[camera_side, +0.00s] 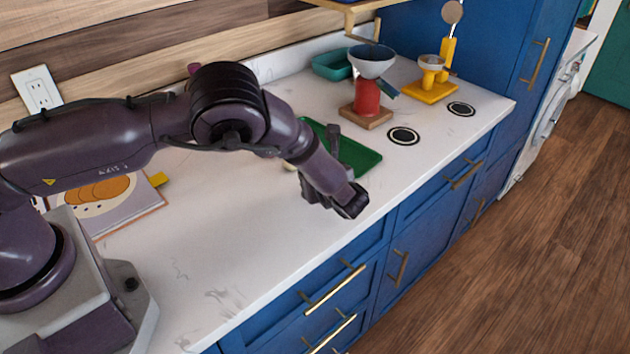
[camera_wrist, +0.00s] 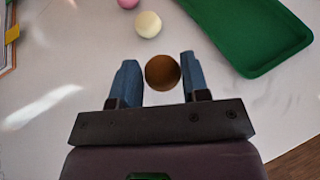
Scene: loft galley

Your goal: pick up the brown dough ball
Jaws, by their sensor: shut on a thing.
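The brown dough ball (camera_wrist: 162,72) sits between the two blue fingertips of my gripper (camera_wrist: 159,66) in the wrist view. My gripper is shut on it, with a finger on each side. In the side view my gripper (camera_side: 336,201) points down over the front part of the white counter, in front of the green tray. The brown ball is hidden behind my gripper there. I cannot tell whether the ball touches the counter.
A cream ball (camera_wrist: 148,24) and a pink ball (camera_wrist: 128,3) lie beyond my gripper. The green tray (camera_wrist: 262,62) is at right. A red grinder (camera_side: 367,97), a yellow stand (camera_side: 432,93) and a teal bowl (camera_side: 331,66) stand at back.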

